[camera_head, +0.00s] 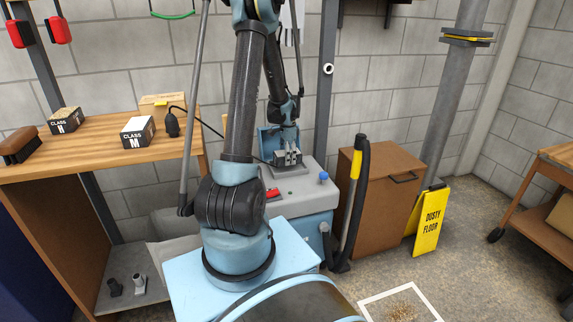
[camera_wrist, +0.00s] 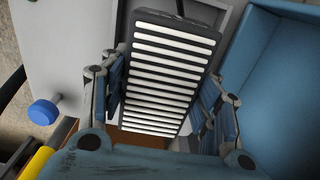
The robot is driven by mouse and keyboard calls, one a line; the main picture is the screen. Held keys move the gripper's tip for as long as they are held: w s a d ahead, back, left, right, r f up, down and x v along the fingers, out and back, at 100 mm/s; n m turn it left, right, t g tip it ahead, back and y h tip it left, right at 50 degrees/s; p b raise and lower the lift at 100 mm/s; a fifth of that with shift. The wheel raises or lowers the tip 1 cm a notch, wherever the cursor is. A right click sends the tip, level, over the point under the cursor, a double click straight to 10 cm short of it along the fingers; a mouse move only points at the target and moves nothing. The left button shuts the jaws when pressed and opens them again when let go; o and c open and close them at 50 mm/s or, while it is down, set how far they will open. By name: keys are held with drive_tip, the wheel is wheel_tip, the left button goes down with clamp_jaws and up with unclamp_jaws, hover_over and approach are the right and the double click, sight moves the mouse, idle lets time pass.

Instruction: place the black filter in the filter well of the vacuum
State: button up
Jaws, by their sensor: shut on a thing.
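The black filter (camera_wrist: 172,72), a dark rectangular frame with white pleats, lies between the two fingers of my gripper (camera_wrist: 165,98) in the wrist view. My gripper is shut on it. In the head view my gripper (camera_head: 287,150) is over the grey top of the vacuum (camera_head: 315,188), in front of its raised blue lid (camera_head: 268,138). In the wrist view a grey recessed edge, seemingly the filter well (camera_wrist: 231,28), shows beside the filter's far end. The fingers and filter hide the rest of the well. I cannot tell whether the filter is inside it or above.
A blue knob (camera_wrist: 44,111) stands on the vacuum top, and a red latch (camera_head: 273,193) is at its front. A wooden bench (camera_head: 100,152) with filter boxes and a brush is left. A brown cabinet (camera_head: 385,190) and yellow floor sign (camera_head: 430,222) are right.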

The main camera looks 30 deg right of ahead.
drive_tip(key=shift+f, duration=1.75)
drive_tip(key=shift+f, duration=0.1)
drive_tip(key=o, duration=0.9)
drive_tip(key=shift+c, duration=0.2)
wheel_tip(320, 180, up, 12)
drive_tip(key=shift+r, duration=0.15)
drive_tip(key=shift+s, duration=0.1)
